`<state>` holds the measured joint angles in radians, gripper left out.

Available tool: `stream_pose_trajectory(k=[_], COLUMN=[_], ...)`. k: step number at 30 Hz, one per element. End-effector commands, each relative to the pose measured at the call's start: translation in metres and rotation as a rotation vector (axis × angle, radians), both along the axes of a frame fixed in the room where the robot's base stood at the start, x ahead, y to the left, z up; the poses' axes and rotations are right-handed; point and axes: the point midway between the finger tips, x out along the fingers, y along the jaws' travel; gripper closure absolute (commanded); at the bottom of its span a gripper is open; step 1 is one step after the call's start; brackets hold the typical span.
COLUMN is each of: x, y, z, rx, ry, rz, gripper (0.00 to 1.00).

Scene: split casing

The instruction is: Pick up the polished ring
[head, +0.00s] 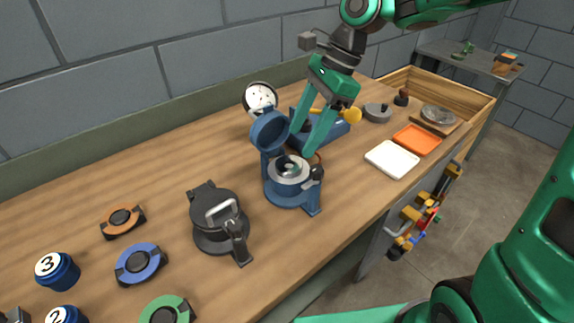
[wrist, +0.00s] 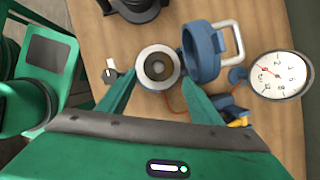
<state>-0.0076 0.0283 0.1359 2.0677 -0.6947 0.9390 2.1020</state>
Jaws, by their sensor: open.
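The polished ring (head: 289,168) appears as a silvery ring seated in the open blue casing (head: 291,194). In the wrist view the ring (wrist: 146,66) is pale with a dark, round middle. The casing's blue lid (head: 270,131) is swung up and back; it also shows in the wrist view (wrist: 202,52). My gripper (head: 303,153) is open above the casing, fingers pointing down. In the wrist view my gripper (wrist: 160,79) has one fingertip on each side of the ring, nothing between them clearly held. I cannot tell whether the fingers touch the ring.
A dark closed casing (head: 215,239) with a clamp stands left of the blue one. A dial gauge (head: 260,97) stands behind the lid. A blue block (head: 330,132) is behind right. White (head: 392,160) and orange (head: 417,140) trays lie right.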

Motion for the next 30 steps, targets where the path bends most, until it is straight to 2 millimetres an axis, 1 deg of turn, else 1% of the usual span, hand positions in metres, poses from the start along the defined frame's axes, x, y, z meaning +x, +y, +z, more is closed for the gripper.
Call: stream_pose_trajectory(k=[1,3,8,15,18,21,27,29,30], x=[-0.001,-0.001,-0.003,-0.008,-0.009,-0.009,-0.009,-0.009,-0.009], y=[0.003,0.004,0.008,0.020,0.023,0.025,0.025,0.025,0.025], z=[-0.006,-0.010,-0.019,-0.049,-0.057,-0.060,-0.061,-0.060,-0.061], rx=[0.000,-0.001,-0.001,-0.001,-0.001,-0.002,-0.001,-0.001,-0.001], ry=[0.001,0.000,0.000,0.002,0.000,-0.002,-0.003,-0.003,-0.003], rz=[0.003,0.001,0.002,0.003,0.002,0.001,0.001,0.001,0.001], gripper=[0.41,0.41,0.41,0.41,0.41,0.41,0.41,0.55,0.65])
